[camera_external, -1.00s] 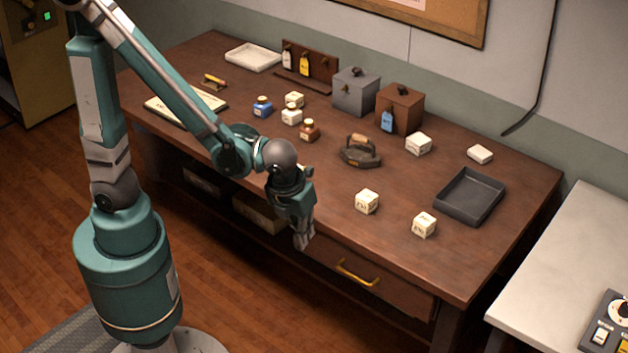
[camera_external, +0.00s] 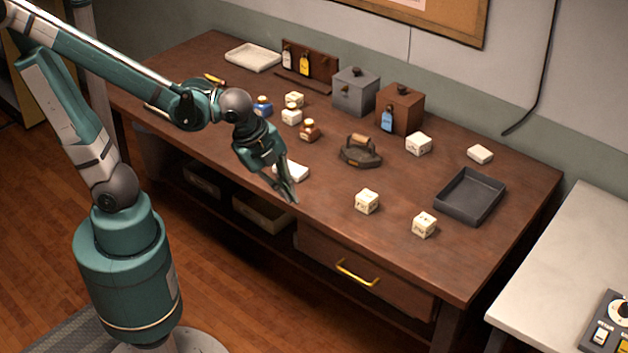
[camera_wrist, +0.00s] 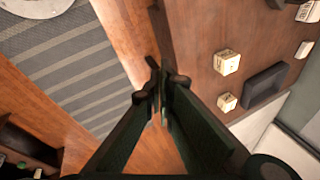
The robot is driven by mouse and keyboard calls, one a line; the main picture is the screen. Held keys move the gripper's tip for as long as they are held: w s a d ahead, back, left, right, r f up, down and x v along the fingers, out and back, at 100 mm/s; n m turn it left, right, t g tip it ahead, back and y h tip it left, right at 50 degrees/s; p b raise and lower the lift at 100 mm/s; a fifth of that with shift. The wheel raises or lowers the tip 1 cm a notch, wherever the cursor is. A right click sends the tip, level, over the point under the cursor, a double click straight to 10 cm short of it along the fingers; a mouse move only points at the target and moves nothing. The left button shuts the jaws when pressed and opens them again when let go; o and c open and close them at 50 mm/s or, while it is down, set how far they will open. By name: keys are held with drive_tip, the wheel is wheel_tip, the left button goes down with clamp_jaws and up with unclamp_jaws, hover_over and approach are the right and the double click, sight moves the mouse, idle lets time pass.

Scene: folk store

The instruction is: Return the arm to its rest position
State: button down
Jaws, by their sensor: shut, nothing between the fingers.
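My arm is raised and bent, and it reaches over the front edge of the wooden workbench (camera_external: 330,230) in the external view. My gripper (camera_external: 290,196) points down and slightly right near that edge. In the wrist view my gripper (camera_wrist: 160,82) has its fingers together with nothing between them. Below the fingers the wrist view shows the bench edge and the floor.
A pale block (camera_external: 291,171) lies close behind my gripper. Lettered cubes (camera_external: 367,201), a flat iron (camera_external: 360,151), a dark tray (camera_external: 469,195), a grey box (camera_external: 355,92) and a brown box (camera_external: 400,108) stand on the bench.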

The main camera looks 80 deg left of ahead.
drive_tip(key=s+a+r+n+t, duration=0.2)
drive_tip(key=s+a+r+n, duration=0.2)
drive_tip(key=n, duration=0.8)
drive_tip(key=shift+s+r+n+t, duration=0.35)
drive_tip(key=shift+s+r, duration=0.6)
drive_tip(key=shift+r, duration=0.45)
drive_tip(key=shift+a+f, duration=0.1)
wheel_tip(320, 180, down, 5)
drive_tip(key=b, duration=0.5)
drive_tip(key=shift+f+b, duration=0.2)
drive_tip(key=shift+b, duration=0.15)
